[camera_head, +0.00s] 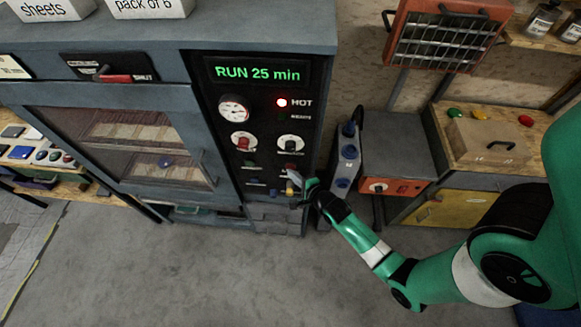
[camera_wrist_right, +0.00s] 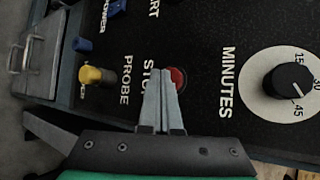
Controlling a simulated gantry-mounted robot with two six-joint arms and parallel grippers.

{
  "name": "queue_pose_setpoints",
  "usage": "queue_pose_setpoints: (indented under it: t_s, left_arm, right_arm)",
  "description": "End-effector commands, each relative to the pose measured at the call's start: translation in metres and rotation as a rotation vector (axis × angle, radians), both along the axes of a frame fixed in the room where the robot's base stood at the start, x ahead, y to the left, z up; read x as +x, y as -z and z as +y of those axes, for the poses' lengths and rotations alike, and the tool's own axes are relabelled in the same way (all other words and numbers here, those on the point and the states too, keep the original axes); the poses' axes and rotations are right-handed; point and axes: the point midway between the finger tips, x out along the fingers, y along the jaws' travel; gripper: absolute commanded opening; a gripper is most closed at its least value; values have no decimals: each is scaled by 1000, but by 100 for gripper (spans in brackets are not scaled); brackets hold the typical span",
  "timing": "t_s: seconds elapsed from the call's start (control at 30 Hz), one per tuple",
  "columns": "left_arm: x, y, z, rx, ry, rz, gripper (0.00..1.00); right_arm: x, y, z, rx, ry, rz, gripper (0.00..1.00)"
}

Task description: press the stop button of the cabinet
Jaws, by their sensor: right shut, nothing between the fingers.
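The grey cabinet (camera_head: 270,38) stands at the centre left in the head view, with a black control panel (camera_head: 262,112) whose display reads RUN 25 min. In the right wrist view, the red stop button (camera_wrist_right: 178,78) is on the panel by the label STOP. My right gripper (camera_head: 299,181) is low in front of the panel. In the wrist view, its closed, empty fingers (camera_wrist_right: 161,78) point at the panel, just left of the red button and partly over the STOP label. I cannot tell whether they touch the button. My left gripper is not in view.
A yellow knob (camera_wrist_right: 92,75) by PROBE, a blue knob (camera_wrist_right: 82,44) and the MINUTES dial (camera_wrist_right: 290,80) surround the stop button. An orange heater (camera_head: 445,38) and wooden bench (camera_head: 470,160) stand right. The floor in front is clear.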

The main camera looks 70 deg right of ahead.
Motion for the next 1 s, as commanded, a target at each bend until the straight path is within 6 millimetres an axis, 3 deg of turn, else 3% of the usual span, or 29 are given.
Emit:
queue_pose_setpoints:
  t_s: [0.77, 1.0]
  left_arm:
    - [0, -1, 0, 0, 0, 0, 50]
    - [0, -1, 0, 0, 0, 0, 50]
  right_arm:
    - [2, 0, -6, 0, 0, 0, 0]
    - [-1, 0, 3, 1, -2, 1, 0]
